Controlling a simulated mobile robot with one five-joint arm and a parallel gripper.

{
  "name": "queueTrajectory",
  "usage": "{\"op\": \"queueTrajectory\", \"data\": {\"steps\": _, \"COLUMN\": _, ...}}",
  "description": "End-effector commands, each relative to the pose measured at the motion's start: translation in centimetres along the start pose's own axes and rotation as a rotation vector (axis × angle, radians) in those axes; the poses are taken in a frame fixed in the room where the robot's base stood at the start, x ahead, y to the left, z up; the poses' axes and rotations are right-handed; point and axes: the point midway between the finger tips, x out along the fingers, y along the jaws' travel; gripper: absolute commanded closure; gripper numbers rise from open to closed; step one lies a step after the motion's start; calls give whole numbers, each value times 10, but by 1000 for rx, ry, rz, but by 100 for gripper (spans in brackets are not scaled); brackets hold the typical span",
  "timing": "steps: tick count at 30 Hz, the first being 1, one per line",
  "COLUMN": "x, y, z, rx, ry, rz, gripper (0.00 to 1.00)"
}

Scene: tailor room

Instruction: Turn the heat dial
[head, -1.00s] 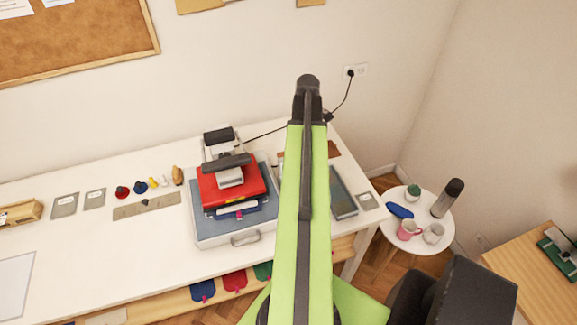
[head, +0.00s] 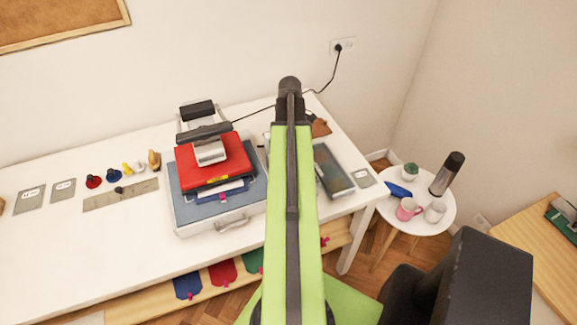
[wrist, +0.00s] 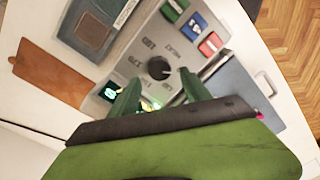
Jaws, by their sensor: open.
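The heat dial (wrist: 159,68) is a round black knob on a grey control panel (wrist: 142,50) with printed numbers around it, in the wrist view. My gripper (wrist: 160,84) has its two green fingers apart, one on each side below the dial in the picture. The dial lies just beyond the gap between them. I cannot tell whether either finger touches it. A small lit green display (wrist: 109,93) is beside the left finger. In the head view, the red heat press (head: 204,174) stands on the white table, and my arm hides the dial and gripper.
A round side table (head: 437,222) with mugs and a flask stands right of the white table (head: 110,232). The table's front left is clear.

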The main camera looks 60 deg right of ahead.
Motion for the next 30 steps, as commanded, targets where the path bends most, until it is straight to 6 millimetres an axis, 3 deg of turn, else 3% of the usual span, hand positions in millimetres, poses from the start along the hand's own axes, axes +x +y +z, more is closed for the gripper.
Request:
{"op": "queueTrajectory", "data": {"steps": 1, "x": 20, "y": 0, "z": 0, "rx": 0, "ry": 0, "rz": 0, "gripper": 44}}
{"op": "queueTrajectory", "data": {"steps": 4, "x": 31, "y": 0, "z": 0, "rx": 0, "ry": 0, "rz": 0, "gripper": 44}}
{"op": "queueTrajectory", "data": {"steps": 14, "x": 32, "y": 0, "z": 0, "rx": 1, "ry": 0, "rz": 0, "gripper": 44}}
{"op": "queueTrajectory", "data": {"steps": 27, "x": 32, "y": 0, "z": 1, "rx": 2, "ry": 0, "rz": 0, "gripper": 100}}
{"op": "queueTrajectory", "data": {"steps": 29, "x": 32, "y": -9, "z": 1, "rx": 2, "ry": 0, "rz": 0, "gripper": 100}}
{"op": "queueTrajectory", "data": {"steps": 30, "x": 32, "y": -4, "z": 1, "rx": 3, "ry": 0, "rz": 0, "gripper": 100}}
